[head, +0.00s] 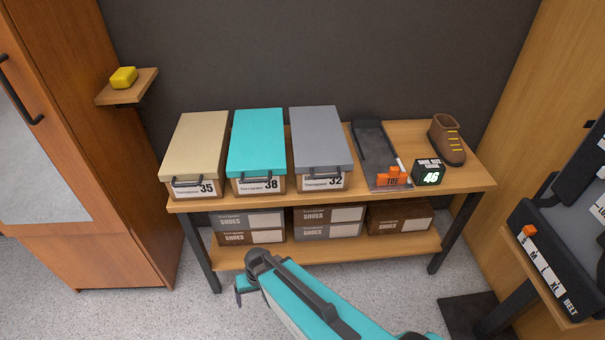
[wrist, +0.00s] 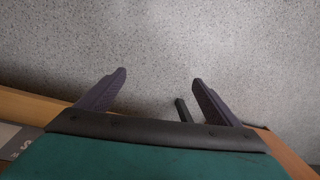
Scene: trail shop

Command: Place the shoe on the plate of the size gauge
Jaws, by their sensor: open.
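The brown shoe (head: 447,140) with yellow laces stands upright at the right end of the wooden bench top. The size gauge (head: 373,150) lies to its left, with a dark flat plate and an orange block marked TOE at its front end. Its display (head: 429,173) reads 46 and stands between the plate and the shoe, nearer the front. The plate is bare. My gripper (wrist: 158,90) is open and empty in the wrist view, with speckled floor beyond its two fingers. In the head view my arm is low in front of the bench, away from shoe and gauge.
Three lidded boxes, beige (head: 201,136), teal (head: 257,142) and grey (head: 320,137), fill the bench's left part. Several shoe boxes (head: 331,215) sit on the lower shelf. A wooden cabinet (head: 125,200) stands left. A belt gauge (head: 552,270) stands right. Floor in front is clear.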

